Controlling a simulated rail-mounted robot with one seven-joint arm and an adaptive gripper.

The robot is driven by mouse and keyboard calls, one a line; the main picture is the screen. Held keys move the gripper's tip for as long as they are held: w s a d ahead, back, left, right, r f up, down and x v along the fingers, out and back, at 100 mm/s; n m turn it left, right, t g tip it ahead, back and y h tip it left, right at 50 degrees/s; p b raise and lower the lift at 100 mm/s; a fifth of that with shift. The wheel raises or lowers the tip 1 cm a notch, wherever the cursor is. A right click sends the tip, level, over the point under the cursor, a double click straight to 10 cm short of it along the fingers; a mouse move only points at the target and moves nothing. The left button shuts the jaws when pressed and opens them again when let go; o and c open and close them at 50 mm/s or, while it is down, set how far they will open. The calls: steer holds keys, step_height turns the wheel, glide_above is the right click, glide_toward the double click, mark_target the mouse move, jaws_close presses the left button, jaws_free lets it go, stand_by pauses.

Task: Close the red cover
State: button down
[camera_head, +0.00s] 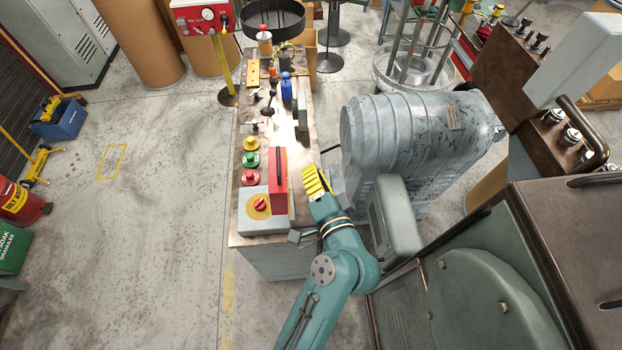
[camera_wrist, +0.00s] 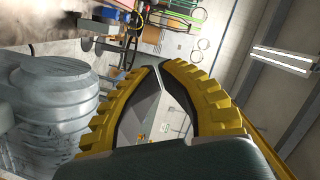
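A red knob on a yellow disc (camera_head: 260,204) lies exposed on the box's top, left of the cover. My gripper (camera_head: 313,180), with yellow ribbed fingers, is just right of the cover, with a small gap seen from above. In the wrist view, the fingertips (camera_wrist: 154,67) come together with nothing visible held between them. I cannot make out the red cover in the wrist view.
Green, yellow and red buttons (camera_head: 250,160) stand in a row behind the box on the bench (camera_head: 240,130). A large grey ribbed motor housing (camera_head: 400,135) stands close on the right of my arm. Open floor (camera_head: 150,200) lies left of the bench.

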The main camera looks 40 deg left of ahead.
mark_target(287, 171)
steer(key=a+f+p, duration=0.1)
steer(key=a+f, duration=0.1)
steer(key=a, duration=0.5)
steer(key=shift+w+a+f, duration=0.2)
steer(key=shift+w+f, duration=0.05)
steer(key=shift+w, duration=0.15)
steer(key=shift+s+a+n+p, duration=0.3)
steer(key=shift+s+a+p, duration=0.05)
steer(key=shift+s+a, duration=0.1)
